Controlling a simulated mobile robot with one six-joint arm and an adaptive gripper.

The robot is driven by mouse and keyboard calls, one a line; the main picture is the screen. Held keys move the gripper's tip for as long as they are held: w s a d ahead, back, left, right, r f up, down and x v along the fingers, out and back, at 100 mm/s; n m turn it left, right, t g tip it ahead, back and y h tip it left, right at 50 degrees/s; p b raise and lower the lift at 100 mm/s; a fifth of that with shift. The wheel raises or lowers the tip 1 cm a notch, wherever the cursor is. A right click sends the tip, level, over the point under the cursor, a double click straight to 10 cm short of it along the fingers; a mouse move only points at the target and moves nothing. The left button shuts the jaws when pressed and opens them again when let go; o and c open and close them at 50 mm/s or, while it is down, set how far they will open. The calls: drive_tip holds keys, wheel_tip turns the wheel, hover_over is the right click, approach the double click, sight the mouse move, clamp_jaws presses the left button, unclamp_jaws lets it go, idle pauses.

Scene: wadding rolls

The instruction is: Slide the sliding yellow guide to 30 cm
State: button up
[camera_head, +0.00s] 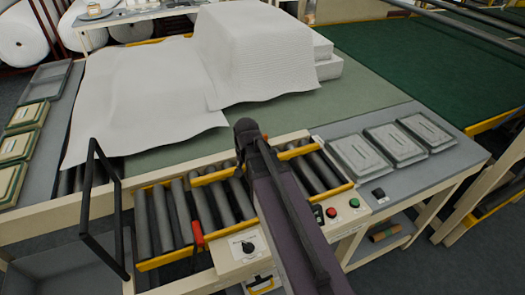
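A yellow bar (214,176) lies along the far side of the roller bed (178,213); it looks like the sliding guide, but I cannot be sure. A second yellow rail (163,261) runs along the near side, with a red lever (196,234) by it. Yellow strips also show right of my arm. No scale marks can be read, so the guide's position in centimetres cannot be told. My arm reaches over the bed from the bottom and hides part of the rollers and rails. No gripper fingers can be made out.
White wadding (255,58) covers much of the green table (370,92). A black upright frame (87,215) stands at the left. A knob panel (242,246), red button (332,212) and green button (354,203) are near my arm. Grey trays (359,157) lie at the right.

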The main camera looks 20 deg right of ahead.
drive_tip(key=w+d+r+m+t+p, duration=0.1)
drive_tip(key=w+d+r+m+p, duration=0.2)
drive_tip(key=w+d+m, duration=0.8)
drive_tip(key=shift+w+d+r+m, duration=0.3)
drive_tip(key=shift+w+d+r, duration=0.15)
drive_tip(key=shift+w+d, duration=0.1)
drive_tip(key=shift+f, duration=0.15)
drive_tip(key=w+f+b, duration=0.1)
drive_tip(key=f+b, duration=0.7)
drive_tip(key=b, duration=0.1)
drive_tip(key=w+f+b, duration=0.1)
drive_tip(key=f+b, duration=0.3)
drive_tip(key=f, duration=0.1)
drive_tip(key=shift+w+f, duration=0.1)
drive_tip(key=shift+w, duration=0.25)
clamp_jaws()
